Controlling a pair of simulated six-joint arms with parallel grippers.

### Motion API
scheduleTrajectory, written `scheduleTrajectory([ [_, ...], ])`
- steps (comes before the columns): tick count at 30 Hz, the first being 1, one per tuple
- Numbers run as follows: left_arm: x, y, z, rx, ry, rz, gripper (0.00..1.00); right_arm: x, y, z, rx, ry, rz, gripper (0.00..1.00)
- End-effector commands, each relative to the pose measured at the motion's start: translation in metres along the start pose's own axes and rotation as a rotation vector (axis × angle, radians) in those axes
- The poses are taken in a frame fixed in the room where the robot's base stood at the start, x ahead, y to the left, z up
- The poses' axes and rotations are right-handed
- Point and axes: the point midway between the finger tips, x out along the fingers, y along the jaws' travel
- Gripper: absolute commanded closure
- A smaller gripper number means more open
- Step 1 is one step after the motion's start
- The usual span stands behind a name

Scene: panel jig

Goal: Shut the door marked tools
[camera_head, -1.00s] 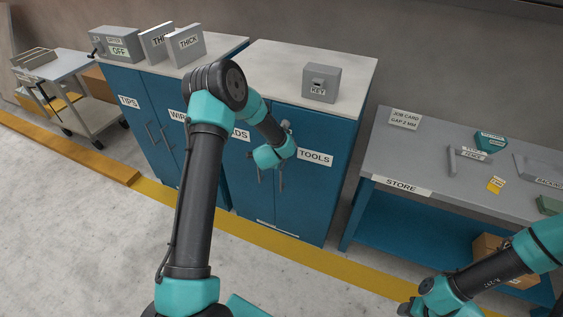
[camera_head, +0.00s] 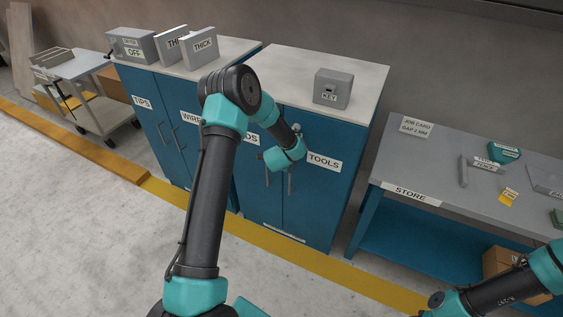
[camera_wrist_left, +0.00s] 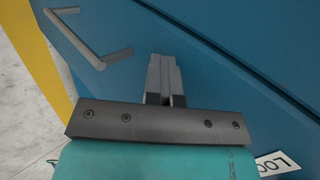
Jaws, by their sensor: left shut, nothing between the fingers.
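The door marked TOOLS (camera_head: 315,200) is the blue right-hand door of the second cabinet. In the head view it looks about flush with the cabinet front; I cannot tell whether a small gap is left. A bar handle, partly hidden by my arm, is near its left edge and shows in the left wrist view (camera_wrist_left: 90,42). My left gripper (camera_wrist_left: 163,75) is shut and empty, its fingers pointing at the blue door surface. It is close to the door; contact cannot be made out. In the head view my left wrist hides the fingertips. My right gripper is outside the frame.
A grey KEY box (camera_head: 332,88) stands on the cabinet top. The STORE bench (camera_head: 405,165) with several small items is to the right. The other cabinet (camera_head: 150,110) is to the left, and a trolley (camera_head: 95,105) beyond it. The floor in front is clear.

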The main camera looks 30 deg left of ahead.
Motion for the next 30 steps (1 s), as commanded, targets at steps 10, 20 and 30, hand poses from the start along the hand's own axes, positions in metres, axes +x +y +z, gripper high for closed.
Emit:
scheduleTrajectory([
  [10, -0.034, 0.022, -0.008, 0.009, 0.014, 0.001, 1.0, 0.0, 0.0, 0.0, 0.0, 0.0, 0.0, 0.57],
  [20, -0.091, 0.022, -0.003, 0.009, 0.015, 0.003, 1.0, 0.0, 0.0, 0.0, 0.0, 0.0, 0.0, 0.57],
  [30, -0.126, 0.022, 0.0, 0.009, 0.015, 0.004, 1.0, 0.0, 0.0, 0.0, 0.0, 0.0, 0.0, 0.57],
])
